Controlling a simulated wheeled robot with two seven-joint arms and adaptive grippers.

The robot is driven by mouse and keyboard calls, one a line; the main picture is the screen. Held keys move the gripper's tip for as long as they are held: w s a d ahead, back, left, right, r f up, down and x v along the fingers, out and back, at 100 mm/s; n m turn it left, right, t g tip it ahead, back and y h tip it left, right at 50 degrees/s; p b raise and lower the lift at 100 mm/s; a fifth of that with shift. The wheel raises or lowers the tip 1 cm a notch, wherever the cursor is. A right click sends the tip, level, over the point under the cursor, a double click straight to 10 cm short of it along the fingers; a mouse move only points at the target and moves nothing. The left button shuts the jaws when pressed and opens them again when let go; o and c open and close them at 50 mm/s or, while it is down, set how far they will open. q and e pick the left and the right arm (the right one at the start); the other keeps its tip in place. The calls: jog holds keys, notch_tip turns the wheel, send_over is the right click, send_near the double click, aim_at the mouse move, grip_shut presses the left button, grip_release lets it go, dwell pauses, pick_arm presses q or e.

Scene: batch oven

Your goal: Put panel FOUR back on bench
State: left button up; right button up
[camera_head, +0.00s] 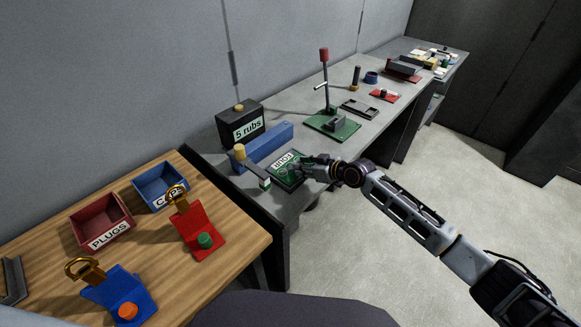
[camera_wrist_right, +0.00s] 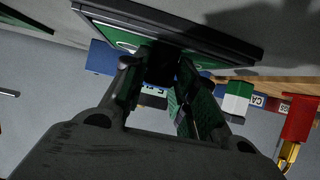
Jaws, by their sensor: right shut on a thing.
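Panel FOUR (camera_head: 288,158) is a flat green plate with a dark frame and a white label reading FOUR. It is over the near left part of the grey bench (camera_head: 305,145), in front of a blue block. In the right wrist view the panel (camera_wrist_right: 190,26) crosses the top, its dark edge toward the camera. My right gripper (camera_head: 298,169) is at the panel's right side. In the wrist view its fingers (camera_wrist_right: 160,72) are closed on a dark part at the panel's face. I cannot tell whether the panel touches the bench. My left gripper is out of view.
Behind are the blue block (camera_head: 262,147) and the black "5 rubs" box (camera_head: 239,124). A green-based press (camera_head: 332,125) stands to the right. A wooden table (camera_head: 150,235) holds bins and fixtures.

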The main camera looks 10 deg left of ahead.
jog(key=shift+r, duration=0.1)
grip_shut()
jog(key=shift+r+p, duration=1.4)
jog(key=shift+r, duration=0.65)
